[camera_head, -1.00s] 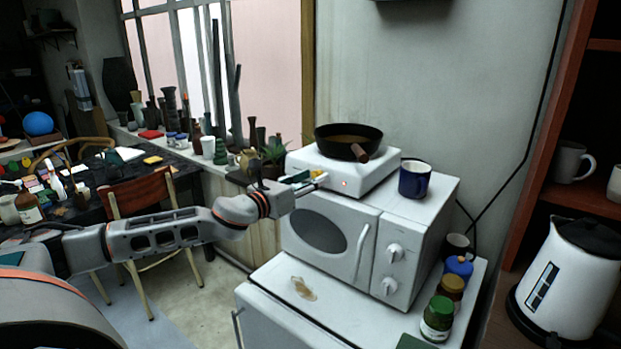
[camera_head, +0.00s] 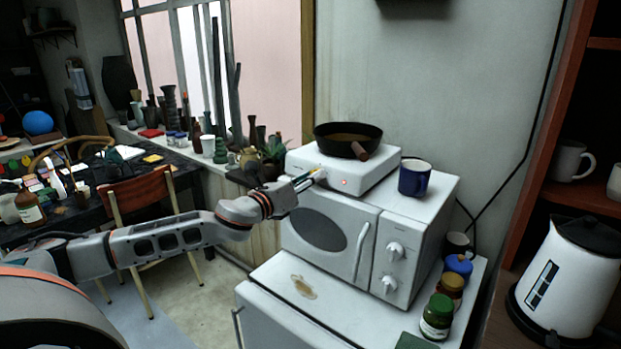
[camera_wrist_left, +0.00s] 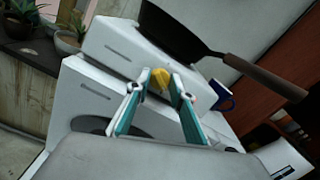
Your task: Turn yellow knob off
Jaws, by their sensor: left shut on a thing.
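The yellow knob (camera_wrist_left: 160,78) is on the front face of the white hot plate (camera_head: 352,182), which stands on the microwave. My left gripper (camera_wrist_left: 158,86) has its teal-lined fingers on either side of the knob and is shut on it. In the head view the same left gripper (camera_head: 314,176) reaches the left part of the hot plate's front, and its fingers mostly hide the knob. A small red light (camera_head: 344,182) glows to the right of the gripper. My right gripper is not in view.
A dark frying pan (camera_head: 348,136) sits on the hot plate, its handle toward the front. A blue mug (camera_head: 413,180) stands beside it on the microwave (camera_head: 318,228). Jars (camera_head: 437,316) stand to the lower right. Potted plants (camera_head: 274,150) are behind the arm.

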